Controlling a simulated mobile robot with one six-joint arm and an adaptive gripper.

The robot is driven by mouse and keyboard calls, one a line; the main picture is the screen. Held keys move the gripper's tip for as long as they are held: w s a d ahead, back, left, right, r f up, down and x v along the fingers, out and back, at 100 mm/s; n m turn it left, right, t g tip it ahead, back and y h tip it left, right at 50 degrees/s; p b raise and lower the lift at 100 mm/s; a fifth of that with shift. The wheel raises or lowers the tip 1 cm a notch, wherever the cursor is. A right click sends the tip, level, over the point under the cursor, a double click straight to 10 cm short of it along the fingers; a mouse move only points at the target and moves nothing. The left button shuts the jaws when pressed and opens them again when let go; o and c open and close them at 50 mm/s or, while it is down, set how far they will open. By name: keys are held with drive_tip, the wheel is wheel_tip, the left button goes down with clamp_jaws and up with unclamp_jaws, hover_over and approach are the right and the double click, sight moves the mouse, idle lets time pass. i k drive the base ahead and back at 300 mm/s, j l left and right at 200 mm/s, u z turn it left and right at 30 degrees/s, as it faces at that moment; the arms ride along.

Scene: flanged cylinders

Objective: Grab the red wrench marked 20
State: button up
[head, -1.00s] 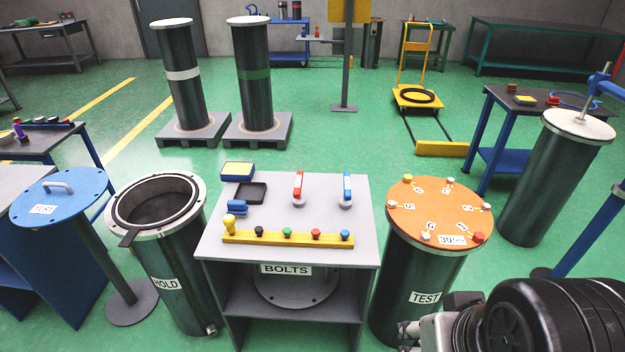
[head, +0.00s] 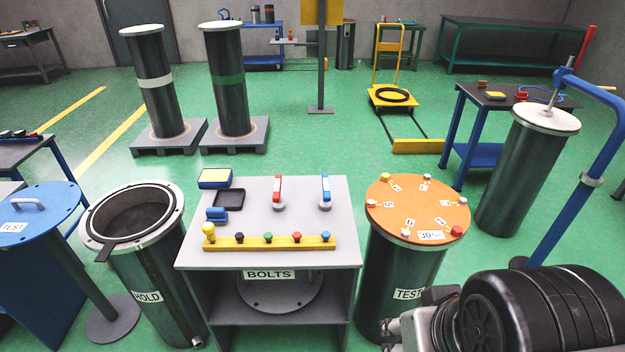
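A red wrench (head: 277,188) stands upright on the grey bolts table (head: 205,258), toward its back right. A blue wrench (head: 325,188) stands upright to its right. Each has a round grey head at its base. The marking on the red wrench is too small to read here. My gripper (head: 400,335) shows only in part at the bottom of the view, right of the table and in front of the test cylinder. It is apart from both wrenches. Its fingers cannot be made out clearly.
A yellow rack (head: 270,243) with coloured knobs lies along the table's front. The orange-topped test cylinder (head: 395,190) stands right, between the table and a blue hoist (head: 590,180). The open hold cylinder (head: 150,265) stands left.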

sight(279, 205)
drive_tip(key=i+l+u, duration=0.2)
drive_tip(key=u, duration=0.3)
drive_tip(key=i+l+u, duration=0.55)
drive_tip(key=l+u, duration=0.15)
drive_tip(key=u, duration=0.25)
drive_tip(key=i+l, duration=0.1)
drive_tip(key=l, duration=0.2)
drive_tip(key=i+l, duration=0.1)
drive_tip(key=l, duration=0.2)
drive_tip(key=i+l, duration=0.1)
drive_tip(key=l, duration=0.2)
